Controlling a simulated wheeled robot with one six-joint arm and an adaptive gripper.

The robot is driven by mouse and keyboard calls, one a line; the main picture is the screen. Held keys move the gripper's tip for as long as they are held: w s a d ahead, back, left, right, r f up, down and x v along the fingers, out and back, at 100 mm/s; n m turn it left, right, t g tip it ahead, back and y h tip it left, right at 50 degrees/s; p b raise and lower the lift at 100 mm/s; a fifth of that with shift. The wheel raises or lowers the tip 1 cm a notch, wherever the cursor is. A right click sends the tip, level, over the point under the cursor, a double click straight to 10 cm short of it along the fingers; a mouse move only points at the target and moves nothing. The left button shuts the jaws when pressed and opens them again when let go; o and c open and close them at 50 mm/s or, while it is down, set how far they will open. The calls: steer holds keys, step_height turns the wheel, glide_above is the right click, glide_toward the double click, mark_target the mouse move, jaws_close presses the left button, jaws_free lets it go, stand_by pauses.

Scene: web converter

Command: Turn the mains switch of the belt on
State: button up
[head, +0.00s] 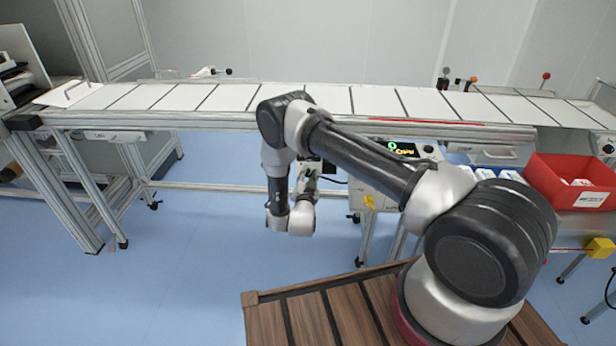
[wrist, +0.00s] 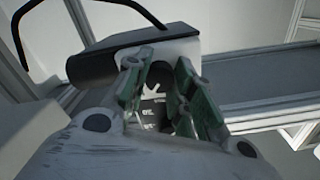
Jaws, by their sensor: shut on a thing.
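The belt (head: 325,99) runs across the head view, with a control box and lit green display (head: 404,149) under its rail. In the head view my gripper (head: 313,170) is below the rail, left of that display, largely hidden by my own arm. In the wrist view my gripper (wrist: 160,85) has its two green-padded fingers around a dark part with white markings, the mains switch (wrist: 152,105). The fingers are closed on it. The knob's exact position and the full markings are hidden or too blurred to read.
A red bin (head: 572,180) stands at the right. Aluminium legs (head: 62,190) hold the belt. The blue floor (head: 180,245) at the left is clear.

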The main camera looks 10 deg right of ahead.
steer(key=shift+f+m, duration=0.1)
steer(key=shift+m, duration=0.3)
steer(key=o, duration=1)
steer(key=shift+o, duration=0.2)
steer(key=v, duration=1.2)
